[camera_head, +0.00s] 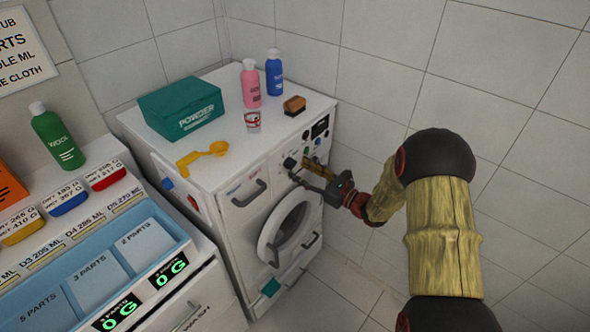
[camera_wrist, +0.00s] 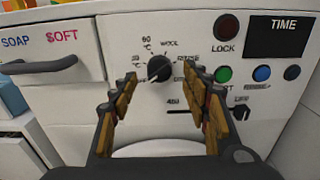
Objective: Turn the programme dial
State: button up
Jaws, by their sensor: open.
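The programme dial (camera_wrist: 159,68) is a round black knob with a light pointer line, on the white front panel of the washing machine (camera_head: 225,178). Printed settings such as "WOOL" and "RINSE" surround it. In the head view the dial (camera_head: 290,163) is small, just left of my gripper. My gripper (camera_wrist: 160,88) is open, with one wood-coloured finger on each side below the dial in the wrist view. The fingers appear apart from the dial, and the right finger hides some of the printed labels. My gripper also shows in the head view (camera_head: 308,172).
The panel has a red lock light (camera_wrist: 227,26), a green button (camera_wrist: 223,74), blue buttons, a slider and a dark TIME display (camera_wrist: 279,37). A drawer handle (camera_wrist: 38,66) juts out at left.

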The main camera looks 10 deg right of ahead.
aim_at(294, 166)
jog(key=shift+x, duration=1.55)
jog(key=shift+c, duration=0.7)
jog(key=c, duration=1)
